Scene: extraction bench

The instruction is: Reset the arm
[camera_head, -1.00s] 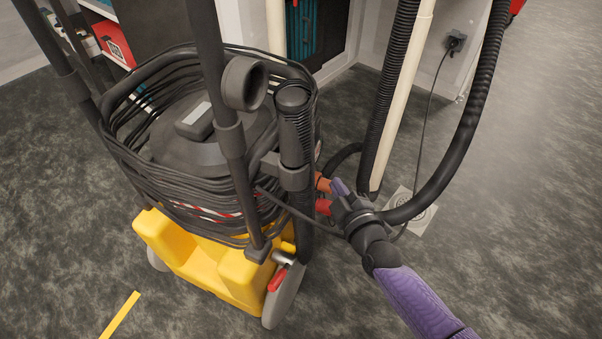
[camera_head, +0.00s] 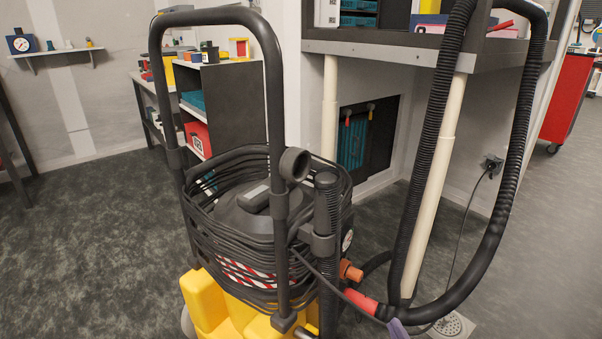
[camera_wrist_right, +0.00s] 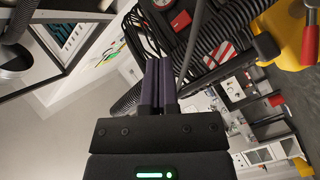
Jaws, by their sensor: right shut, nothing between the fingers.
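My right gripper shows only as a purple tip (camera_head: 398,329) at the bottom edge of the head view, just below the hose's red cuff. In the right wrist view its two purple fingers (camera_wrist_right: 158,75) are together with nothing between them. The extraction machine (camera_head: 252,215) stands upright with a dark drum, coiled cable and yellow base (camera_head: 210,300). The red cuff (camera_head: 361,302) ends the black hose (camera_head: 500,200), close to the machine's orange fitting (camera_head: 350,271); whether they join I cannot tell. My left gripper is out of view.
A pale pipe (camera_head: 430,190) and the bench (camera_head: 400,52) stand behind the machine. A wall socket (camera_head: 492,165) with a cord is on the right. A red cabinet (camera_head: 568,97) stands far right. The floor at the left (camera_head: 90,240) is clear.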

